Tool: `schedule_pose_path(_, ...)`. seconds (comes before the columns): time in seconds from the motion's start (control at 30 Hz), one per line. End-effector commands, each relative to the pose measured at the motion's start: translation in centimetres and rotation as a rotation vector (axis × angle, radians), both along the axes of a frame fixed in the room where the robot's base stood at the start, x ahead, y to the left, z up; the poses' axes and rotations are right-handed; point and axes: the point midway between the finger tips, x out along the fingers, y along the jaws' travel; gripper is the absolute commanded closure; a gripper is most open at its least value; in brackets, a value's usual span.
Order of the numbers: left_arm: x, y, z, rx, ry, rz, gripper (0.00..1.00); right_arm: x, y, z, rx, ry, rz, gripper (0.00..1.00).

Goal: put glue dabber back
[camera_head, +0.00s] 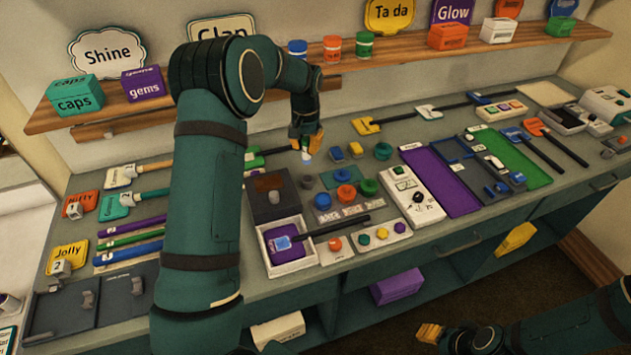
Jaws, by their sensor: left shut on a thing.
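My left gripper (306,143) has orange fingertips. It is shut on a small white and pale blue thing (306,156), perhaps the glue dabber, and points down above the back middle of the counter. Most of this thing is hidden by the fingers.
A white open box (265,230) with a purple inside and a black-handled tool (335,227) stands in front, beside a dark lidded box (268,188). Long-handled tools lie at left and back right. A wooden shelf (400,47) runs above the counter.

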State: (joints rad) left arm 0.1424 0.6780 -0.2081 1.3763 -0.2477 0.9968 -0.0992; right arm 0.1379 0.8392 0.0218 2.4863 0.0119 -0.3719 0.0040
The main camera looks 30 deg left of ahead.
Motion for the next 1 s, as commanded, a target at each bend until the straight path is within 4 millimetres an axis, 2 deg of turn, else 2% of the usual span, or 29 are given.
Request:
schedule_pose_path(0.13,0.4,0.4,-0.9,-0.004,0.002,0.003,1.0,0.0,0.0,-0.1,0.0,0.0,0.0,0.53)
schedule_pose_path(0.4,0.4,0.4,-5.4,-0.005,0.002,0.002,1.0,0.0,0.0,-0.2,0.0,0.001,0.0,0.53)
schedule_pose_path(0.63,0.4,0.4,-7.1,-0.004,0.001,0.003,1.0,0.0,0.0,-0.3,0.0,0.001,0.0,0.53)
schedule_pose_path(0.8,0.4,0.4,-9.4,-0.004,0.001,0.002,1.0,0.0,0.0,-0.3,-0.001,0.001,0.0,0.53)
schedule_pose_path(1.0,0.5,0.4,-9.9,-0.004,-0.002,0.003,1.0,0.0,0.0,-0.3,-0.001,0.001,0.0,0.53)
